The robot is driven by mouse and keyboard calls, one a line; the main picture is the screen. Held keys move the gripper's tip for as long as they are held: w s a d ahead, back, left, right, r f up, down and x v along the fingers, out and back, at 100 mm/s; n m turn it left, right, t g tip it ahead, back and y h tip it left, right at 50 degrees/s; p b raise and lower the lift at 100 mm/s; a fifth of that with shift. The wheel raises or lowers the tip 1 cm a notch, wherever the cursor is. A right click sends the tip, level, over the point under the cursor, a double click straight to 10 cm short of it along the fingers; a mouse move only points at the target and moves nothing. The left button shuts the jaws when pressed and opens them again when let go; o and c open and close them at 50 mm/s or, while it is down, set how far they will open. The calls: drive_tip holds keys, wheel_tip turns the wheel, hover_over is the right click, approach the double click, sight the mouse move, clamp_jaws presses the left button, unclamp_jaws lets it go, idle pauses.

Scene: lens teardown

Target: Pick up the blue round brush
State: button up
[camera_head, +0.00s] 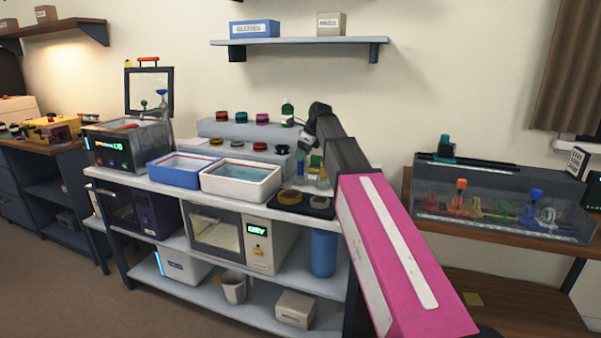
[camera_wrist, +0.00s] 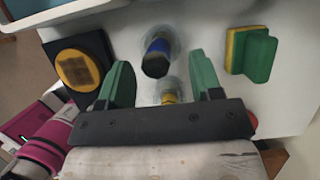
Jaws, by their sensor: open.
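The blue round brush (camera_wrist: 155,58) shows in the wrist view as a dark blue rounded piece with a pale band, standing in a clear glass holder on the white worktop. My gripper (camera_wrist: 163,78) has two green fingers, spread apart and empty. The brush lies just beyond the fingertips, roughly between them but a little toward the left one; I see no contact. In the head view my gripper (camera_head: 308,150) hangs over the right end of the bench, and a small blue piece that looks like the brush (camera_head: 315,160) shows beside it, partly hidden by my arm.
A second clear holder with a yellow piece (camera_wrist: 169,97) stands close between the fingers. A green and yellow block (camera_wrist: 250,52) is to the right, a round yellow-brown pad on a dark base (camera_wrist: 78,68) to the left. A white tub of liquid (camera_head: 240,187) stands left on the bench.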

sight(300, 170)
drive_tip(key=x, duration=0.4)
drive_tip(key=shift+s+f, duration=0.1)
drive_tip(key=shift+s, duration=0.1)
drive_tip(key=c, duration=1)
